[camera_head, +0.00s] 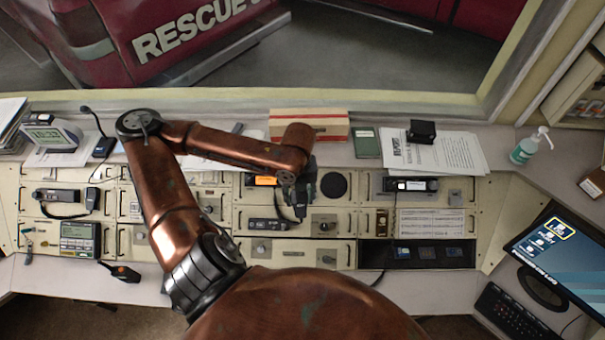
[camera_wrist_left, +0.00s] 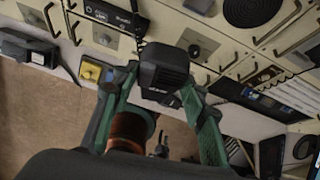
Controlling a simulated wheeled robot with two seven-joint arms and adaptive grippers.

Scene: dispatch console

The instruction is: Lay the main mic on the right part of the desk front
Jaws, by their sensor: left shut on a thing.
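My left gripper (camera_head: 302,202) is above the middle of the console panel, its fingers pointing down. In the left wrist view its green fingers (camera_wrist_left: 160,88) are shut on a black hand mic (camera_wrist_left: 165,66), which I take for the main mic. A dark cord runs from near the mic toward a radio unit (camera_wrist_left: 112,22); this radio also shows in the head view (camera_head: 263,225). In the head view the mic is mostly hidden by the gripper. The right part of the desk front (camera_head: 432,291) is a pale, bare strip below the panel. My right gripper is not in view.
A monitor (camera_head: 560,255) and a keyboard (camera_head: 512,314) stand at the right. Another black hand mic (camera_head: 121,272) lies on the left desk front. A further mic (camera_head: 91,198) is on the left panel. A cardboard box (camera_head: 310,125) and papers (camera_head: 455,152) lie behind the panel.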

